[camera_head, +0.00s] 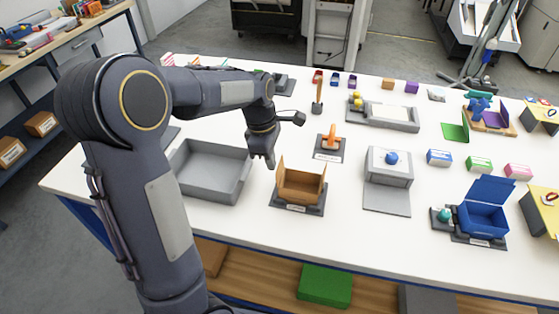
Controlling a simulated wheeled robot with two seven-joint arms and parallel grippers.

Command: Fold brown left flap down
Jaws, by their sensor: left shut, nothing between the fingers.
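The brown box (301,185) sits on a dark base with a label at the front middle of the white table. Its top is open. A brown left flap (281,172) stands up at its left side, and another flap shows raised at its right. My left gripper (262,162) is shut and empty, pointing down just to the left of the left flap and slightly above it. I cannot tell whether its tip touches the flap. My right gripper does not show.
A grey tray (208,178) lies left of the box, under my left arm. A grey stand with a blue knob (391,157) is to the right. An orange item on a dark base (329,143) stands behind. A blue open box (484,212) is far right.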

